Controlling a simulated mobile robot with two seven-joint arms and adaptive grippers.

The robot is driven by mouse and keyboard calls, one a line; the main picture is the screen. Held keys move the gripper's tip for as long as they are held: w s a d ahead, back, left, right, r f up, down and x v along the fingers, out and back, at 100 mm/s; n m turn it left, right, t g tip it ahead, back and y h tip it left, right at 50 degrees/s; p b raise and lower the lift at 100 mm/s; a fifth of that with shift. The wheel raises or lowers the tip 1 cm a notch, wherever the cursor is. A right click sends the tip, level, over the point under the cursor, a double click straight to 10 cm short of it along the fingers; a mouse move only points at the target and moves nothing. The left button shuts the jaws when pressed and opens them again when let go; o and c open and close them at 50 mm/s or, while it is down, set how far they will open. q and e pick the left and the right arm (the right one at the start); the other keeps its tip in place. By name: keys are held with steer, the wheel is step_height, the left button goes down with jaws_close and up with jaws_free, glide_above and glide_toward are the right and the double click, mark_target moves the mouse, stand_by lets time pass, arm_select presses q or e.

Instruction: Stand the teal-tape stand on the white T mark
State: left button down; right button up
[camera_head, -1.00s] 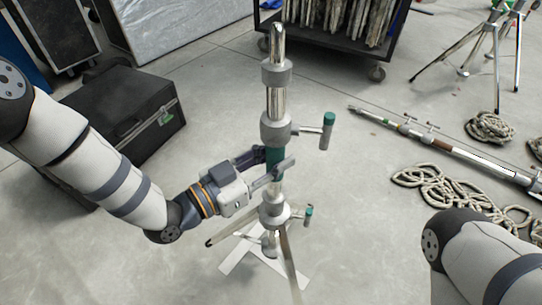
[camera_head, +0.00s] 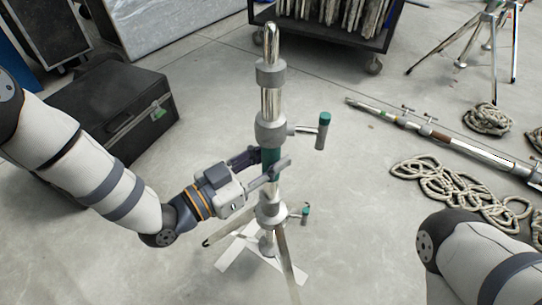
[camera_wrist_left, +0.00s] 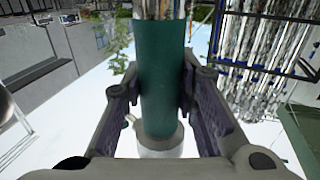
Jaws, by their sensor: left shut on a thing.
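The teal-tape stand (camera_head: 271,102) is a chrome upright with grey collars, a teal band and splayed legs; it looks nearly upright. My left gripper (camera_head: 268,176) is shut around its teal-taped section. In the left wrist view, the teal tape (camera_wrist_left: 161,75) sits between the two finger pads. The white T mark (camera_head: 233,252) lies on the floor under the stand's lower part, partly covered by the legs. I cannot tell whether the feet touch the floor. My right gripper is out of view; only my right forearm shows.
A black case (camera_head: 110,105) stands on the floor at left. A dark cart (camera_head: 372,65) is behind the stand. A long chrome pole (camera_head: 450,147) and coiled ropes (camera_head: 450,185) lie at right. Another tripod stand (camera_head: 490,40) is at back right. The floor between stand and ropes is clear.

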arm_select(q)
steer(key=shift+r+p, duration=0.25)
steer(key=shift+p, duration=0.1)
stand_by(0.3)
steer(key=shift+f, duration=0.2)
steer(key=shift+f+b, duration=0.5)
steer(key=shift+f, duration=0.4)
stand_by(0.3)
steer(key=shift+f, duration=0.45)
stand_by(0.7)
